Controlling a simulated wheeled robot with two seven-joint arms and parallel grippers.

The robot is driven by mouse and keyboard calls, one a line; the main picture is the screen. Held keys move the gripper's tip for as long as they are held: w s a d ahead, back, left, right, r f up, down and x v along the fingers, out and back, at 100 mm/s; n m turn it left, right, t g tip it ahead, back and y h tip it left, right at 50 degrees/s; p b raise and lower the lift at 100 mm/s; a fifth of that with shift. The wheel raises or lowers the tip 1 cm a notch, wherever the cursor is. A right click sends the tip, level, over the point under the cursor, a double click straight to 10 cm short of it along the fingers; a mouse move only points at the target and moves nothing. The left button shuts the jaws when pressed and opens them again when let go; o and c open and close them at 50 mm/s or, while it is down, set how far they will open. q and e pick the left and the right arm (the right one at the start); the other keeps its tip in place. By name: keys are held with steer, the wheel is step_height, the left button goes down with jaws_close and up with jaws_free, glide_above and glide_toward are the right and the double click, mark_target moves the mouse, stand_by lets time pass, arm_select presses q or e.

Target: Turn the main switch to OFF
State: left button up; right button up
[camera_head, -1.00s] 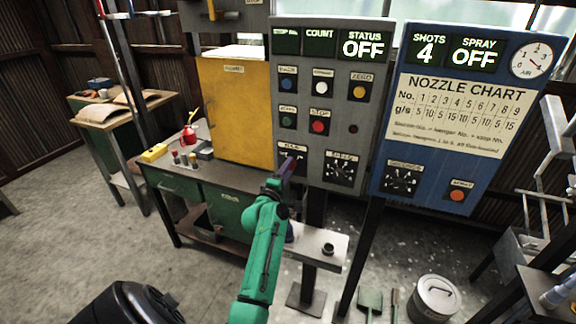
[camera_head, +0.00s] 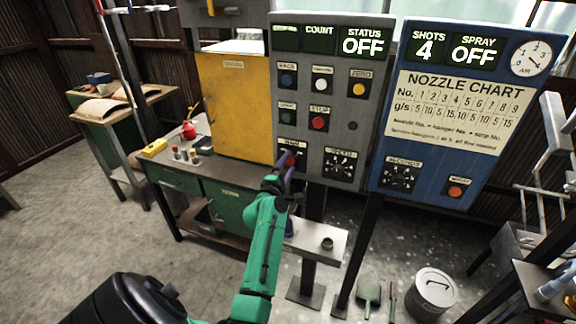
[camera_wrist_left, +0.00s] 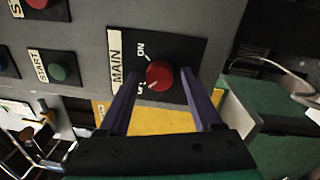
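The main switch is a red round knob (camera_wrist_left: 159,75) on a black plate marked MAIN and ON, with a second marking partly hidden by a finger. A white mark on the knob points toward that partly hidden marking. In the head view the switch plate (camera_head: 293,147) is at the lower left of the grey panel, largely covered by my gripper. My left gripper (camera_wrist_left: 160,83) is open, its two purple fingers on either side of the knob. I cannot tell whether they touch it. It also shows in the head view (camera_head: 288,160). My right gripper is not in view.
The grey panel (camera_head: 343,115) reads STATUS OFF and has several buttons and a black dial (camera_head: 340,165). A blue panel (camera_head: 432,150) stands to its right. A yellow cabinet (camera_head: 235,110) is left, above a green workbench (camera_head: 225,207). A small metal shelf (camera_head: 318,243) is below.

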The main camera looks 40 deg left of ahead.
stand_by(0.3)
arm_select(q)
steer(key=shift+s+d, duration=0.1)
steer(key=shift+s, duration=0.2)
steer(key=p+v, duration=0.1)
steer(key=v, duration=1.3)
